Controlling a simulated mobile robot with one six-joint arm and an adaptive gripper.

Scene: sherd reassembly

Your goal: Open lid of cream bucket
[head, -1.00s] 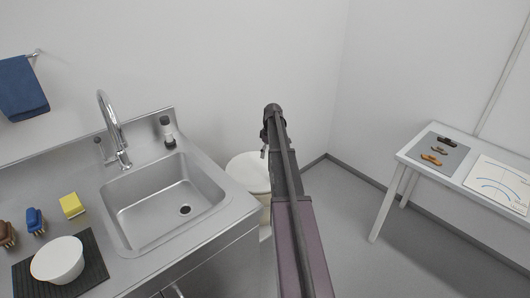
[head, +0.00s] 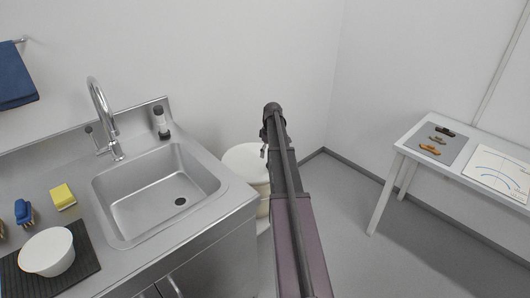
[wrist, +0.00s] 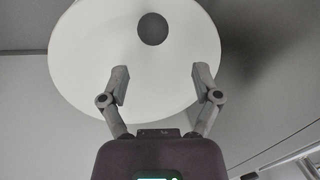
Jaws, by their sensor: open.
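The cream bucket (head: 262,207) stands on the floor between the sink counter and the wall, partly hidden behind my arm. Its pale round lid (head: 243,160) is on top. In the wrist view the lid (wrist: 85,60) fills the upper middle, with a round dark grey knob (wrist: 153,29) at its centre. My gripper (wrist: 160,80) is open and empty, its two fingers apart over the near part of the lid. The knob lies beyond the fingertips, roughly in line with the gap between them. In the head view my arm hides the gripper's fingers.
The steel counter (head: 207,220) with its sink (head: 150,190) stands close to the left of the bucket. A white bowl (head: 47,252) is on a dark mat. A table (head: 408,143) with sherds on a grey mat stands at right. Open floor lies between.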

